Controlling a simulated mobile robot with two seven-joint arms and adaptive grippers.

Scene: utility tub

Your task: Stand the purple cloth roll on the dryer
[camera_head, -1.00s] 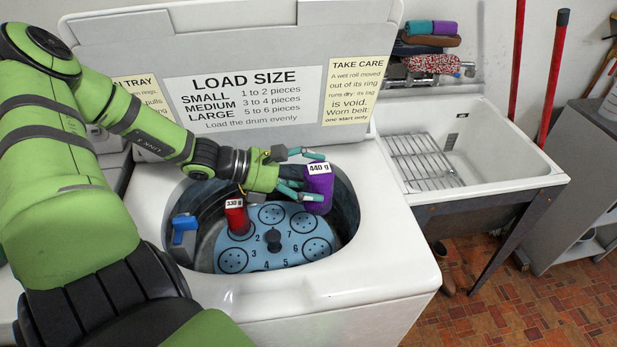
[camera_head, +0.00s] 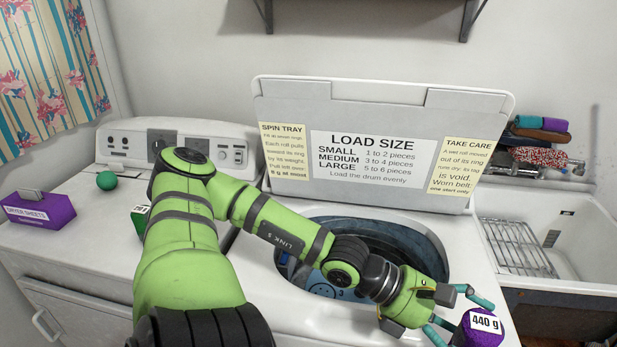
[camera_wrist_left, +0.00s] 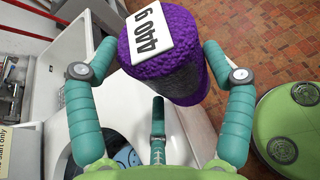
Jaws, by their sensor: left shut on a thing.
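The purple cloth roll (camera_head: 487,325), labelled 440 g, is in my left gripper (camera_head: 466,318) at the washer's front right, clear of the tub opening. My right gripper is not in view.
On the dryer are a purple dryer sheets box (camera_head: 38,213), a green ball (camera_head: 106,180) and a green labelled item (camera_head: 140,220) partly behind my arm. The washer's open lid (camera_head: 380,110) stands behind my arm. A sink (camera_head: 585,240) is at the right. The dryer's middle top looks clear.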

